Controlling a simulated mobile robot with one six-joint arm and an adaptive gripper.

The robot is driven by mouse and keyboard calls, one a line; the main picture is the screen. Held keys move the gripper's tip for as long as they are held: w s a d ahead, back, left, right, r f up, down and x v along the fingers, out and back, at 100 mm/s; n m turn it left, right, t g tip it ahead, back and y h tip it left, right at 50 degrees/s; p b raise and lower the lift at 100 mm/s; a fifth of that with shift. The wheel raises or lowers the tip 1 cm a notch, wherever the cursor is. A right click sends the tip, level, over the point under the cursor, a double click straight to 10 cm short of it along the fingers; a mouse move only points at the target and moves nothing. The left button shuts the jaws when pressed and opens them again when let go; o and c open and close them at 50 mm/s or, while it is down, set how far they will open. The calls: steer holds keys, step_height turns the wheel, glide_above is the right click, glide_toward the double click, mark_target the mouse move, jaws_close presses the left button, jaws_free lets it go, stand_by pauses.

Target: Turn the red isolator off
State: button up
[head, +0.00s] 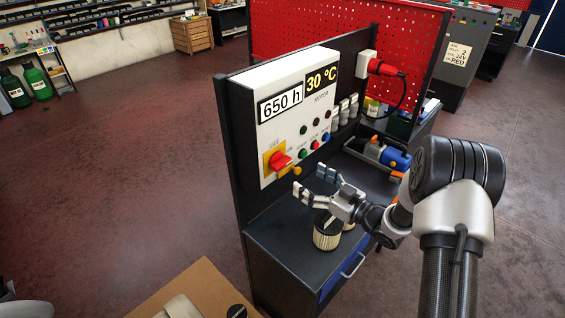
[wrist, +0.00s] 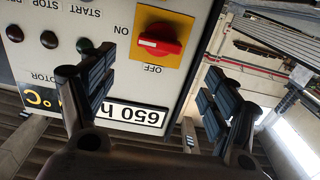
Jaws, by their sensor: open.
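The red isolator (head: 280,161) is a rotary handle on a yellow plate, low on the left of the white control box. It also shows in the upside-down wrist view (wrist: 160,42), where the handle lies roughly across the plate, its narrow end towards the ON side; the OFF label is at another edge. My gripper (head: 312,182) is open and empty, in front of the panel, to the right of and below the isolator in the head view. In the wrist view the open fingers (wrist: 158,80) stand apart, with the isolator seen beyond the gap between them. They appear clear of it.
The control box (head: 317,85) has 650 h and 30 °C displays, and several coloured buttons (head: 303,153). A pleated filter (head: 327,231) stands on the dark bench (head: 285,250) beneath my gripper. A red plug (head: 382,68) is at the right.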

mark_target(285, 164)
steer(key=x, duration=1.2)
steer(key=shift+d, duration=0.1)
steer(key=c, duration=1.1)
